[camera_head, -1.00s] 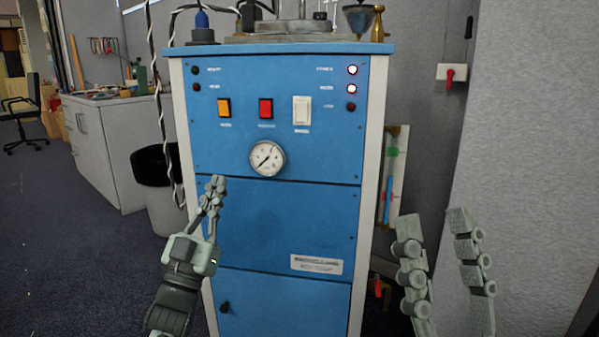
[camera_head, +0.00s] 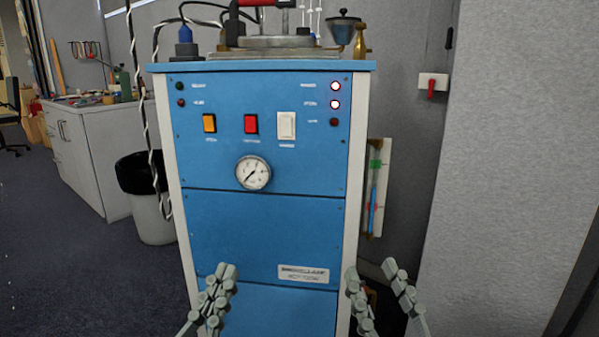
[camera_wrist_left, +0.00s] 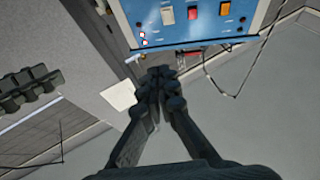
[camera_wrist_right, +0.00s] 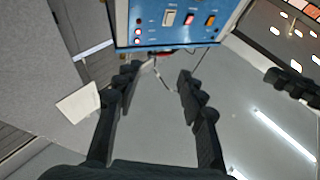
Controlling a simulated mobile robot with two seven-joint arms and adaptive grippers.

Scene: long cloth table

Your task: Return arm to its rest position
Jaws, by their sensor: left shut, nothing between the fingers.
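My left gripper (camera_head: 222,282) is low in the head view, in front of the lower part of the blue cabinet (camera_head: 262,225). Its fingers are together and empty, and they also show shut in the left wrist view (camera_wrist_left: 160,80). My right gripper (camera_head: 378,278) is low at the cabinet's right edge. Its fingers stand apart with nothing between them, as the right wrist view (camera_wrist_right: 157,75) also shows. Both grippers appear apart from the cabinet front. The rest of both arms is mostly outside the head view.
The cabinet front carries an orange switch (camera_head: 209,123), a red switch (camera_head: 251,124), a white switch (camera_head: 286,126) and a round gauge (camera_head: 253,173). A black-lined bin (camera_head: 150,220) stands at left. A grey wall (camera_head: 520,170) is at right. Open floor (camera_head: 80,260) lies at left.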

